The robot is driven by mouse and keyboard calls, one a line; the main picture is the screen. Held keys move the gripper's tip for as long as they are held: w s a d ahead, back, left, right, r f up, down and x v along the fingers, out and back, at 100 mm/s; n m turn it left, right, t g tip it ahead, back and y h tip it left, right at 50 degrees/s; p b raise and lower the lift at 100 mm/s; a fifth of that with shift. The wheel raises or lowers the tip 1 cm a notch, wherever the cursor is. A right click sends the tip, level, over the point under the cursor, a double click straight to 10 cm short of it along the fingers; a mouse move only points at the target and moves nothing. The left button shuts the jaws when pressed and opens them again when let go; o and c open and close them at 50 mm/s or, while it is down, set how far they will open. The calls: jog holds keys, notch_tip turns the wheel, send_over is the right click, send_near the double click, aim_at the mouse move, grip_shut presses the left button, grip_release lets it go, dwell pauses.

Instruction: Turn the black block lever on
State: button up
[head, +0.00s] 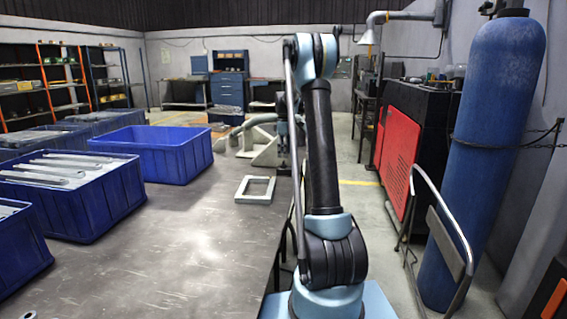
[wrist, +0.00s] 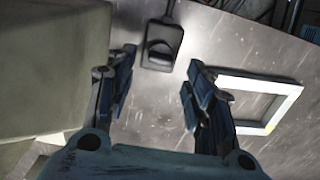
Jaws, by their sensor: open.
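The black block lever (wrist: 162,46) is in the wrist view, at the top centre on the grey metal table. It is a dark rounded block with a raised dark part, and a dark bar runs up from it to the picture's edge. My gripper (wrist: 161,62) is open and empty, with its blue-black fingers apart on either side below the block. I see no contact with the block. In the head view my arm stands in front and the gripper is mostly hidden behind it; I cannot make out the lever there. Whether the lever is on cannot be told.
A pale square frame (head: 242,190) lies flat on the table, also right of my gripper in the wrist view (wrist: 288,90). Grey-beige brackets (head: 243,140) stand beyond it. Blue crates (head: 150,158) fill the table's left. A large pale surface is close at left in the wrist view.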

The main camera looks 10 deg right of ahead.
aim_at(284, 161)
jog(key=shift+f, duration=2.4)
jog(key=c, duration=1.1)
